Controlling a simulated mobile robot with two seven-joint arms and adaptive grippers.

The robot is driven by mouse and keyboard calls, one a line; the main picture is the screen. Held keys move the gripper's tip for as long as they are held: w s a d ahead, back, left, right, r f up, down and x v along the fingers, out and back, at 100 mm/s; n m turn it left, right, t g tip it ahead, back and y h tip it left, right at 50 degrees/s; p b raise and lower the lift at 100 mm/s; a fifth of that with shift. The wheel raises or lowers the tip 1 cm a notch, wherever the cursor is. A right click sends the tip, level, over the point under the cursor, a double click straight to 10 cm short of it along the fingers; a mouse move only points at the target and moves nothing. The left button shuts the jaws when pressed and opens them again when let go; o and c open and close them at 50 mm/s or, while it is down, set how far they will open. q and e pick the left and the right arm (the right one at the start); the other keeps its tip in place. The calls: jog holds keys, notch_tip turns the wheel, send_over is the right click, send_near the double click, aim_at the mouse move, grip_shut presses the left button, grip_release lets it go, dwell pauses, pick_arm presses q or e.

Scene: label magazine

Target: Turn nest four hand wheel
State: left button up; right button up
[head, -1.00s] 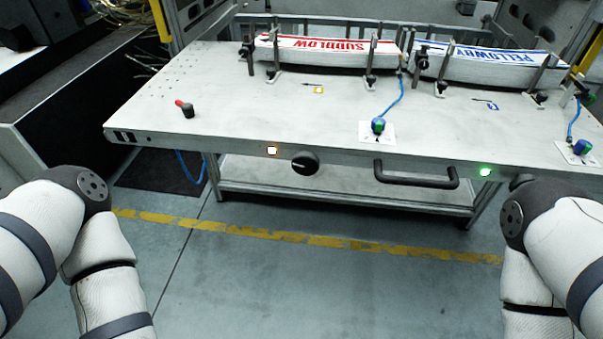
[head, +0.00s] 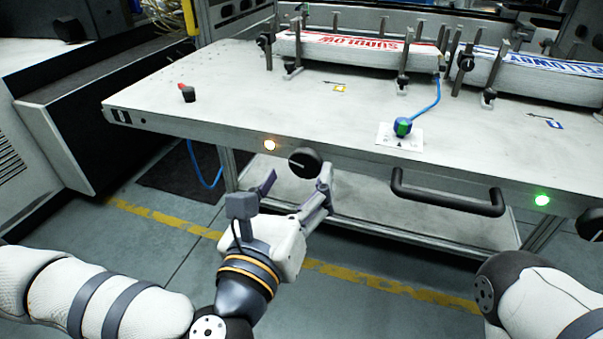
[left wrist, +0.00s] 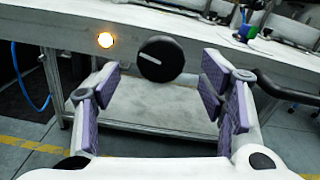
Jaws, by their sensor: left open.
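A black round hand wheel (head: 305,162) with a pale pointer line sits on the front edge of the bench, right of a lit amber lamp (head: 269,145). In the left wrist view the hand wheel (left wrist: 160,59) shows ahead, between and beyond the spread fingers. My left gripper (head: 296,184) is open and empty, in front of the hand wheel and apart from it; its purple-padded fingers show in the left wrist view (left wrist: 160,95). A second black knob (head: 591,224) is cut off at the right edge. My right gripper is out of view.
The bench top (head: 250,95) holds magazines of red-printed labels (head: 345,45) and blue-printed labels (head: 545,65). A black bar handle (head: 447,195) juts from the front edge, near a green lamp (head: 541,200). A blue-green knob (head: 402,127) stands on a white plate.

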aim_at(304, 167)
pick_arm(q)
jog(key=shift+x, duration=1.5)
jog(key=shift+c, duration=0.5)
jog(key=c, duration=1.1)
jog(key=shift+o, duration=0.2)
jog(key=shift+m, duration=0.3)
